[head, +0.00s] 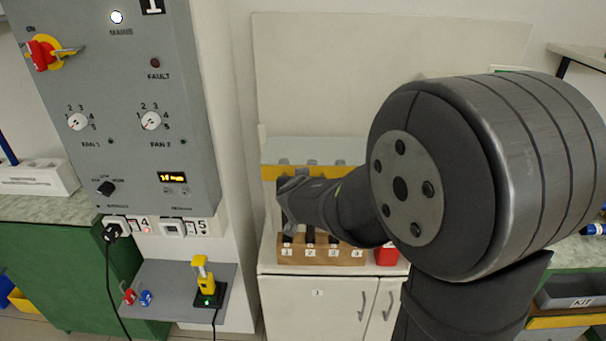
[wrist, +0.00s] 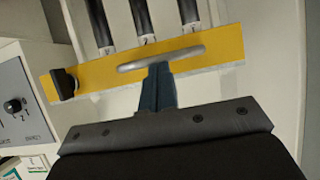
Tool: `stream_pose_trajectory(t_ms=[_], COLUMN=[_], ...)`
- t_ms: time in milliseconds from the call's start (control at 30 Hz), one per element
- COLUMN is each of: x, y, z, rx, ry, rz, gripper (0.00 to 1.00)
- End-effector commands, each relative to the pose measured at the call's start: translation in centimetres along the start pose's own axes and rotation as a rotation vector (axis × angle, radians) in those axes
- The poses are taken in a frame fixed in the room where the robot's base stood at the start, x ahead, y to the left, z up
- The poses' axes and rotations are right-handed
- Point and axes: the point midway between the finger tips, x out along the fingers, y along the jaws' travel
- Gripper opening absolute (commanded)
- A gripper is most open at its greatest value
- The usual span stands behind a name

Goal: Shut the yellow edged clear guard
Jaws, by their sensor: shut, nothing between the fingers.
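The clear guard (head: 315,150) with its yellow edge (head: 268,173) stands above a wooden rod block in the head view; the edge looks raised clear of the block. In the wrist view the yellow edge (wrist: 100,76) crosses the picture, with a grey bar handle (wrist: 185,53) and a black knob (wrist: 63,84) at its left end. My gripper (wrist: 159,68) is shut and empty, its blue fingertips right at the handle's middle; I cannot tell whether they touch. In the head view my gripper (head: 287,196) is in front of the guard, partly hiding it.
The wooden block (head: 320,256) holds dark rods on a white cabinet (head: 310,300), with a red container (head: 386,256) beside it. A grey control panel (head: 125,90) stands to the left. A shelf (head: 185,280) below it holds a yellow device (head: 203,280).

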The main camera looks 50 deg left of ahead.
Motion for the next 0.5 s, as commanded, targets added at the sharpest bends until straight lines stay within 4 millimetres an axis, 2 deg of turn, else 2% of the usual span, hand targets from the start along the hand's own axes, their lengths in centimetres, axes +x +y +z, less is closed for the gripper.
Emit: stream_pose_trajectory(t_ms=[33,133,500], x=[0.5,0.8,1.1], y=[0.1,0.1,0.2], z=[1.3,1.9,2.5], rx=[-0.003,-0.002,0.003], ry=[-0.020,-0.025,-0.030], rz=[0.001,0.000,0.000], gripper=[0.00,0.00,0.00])
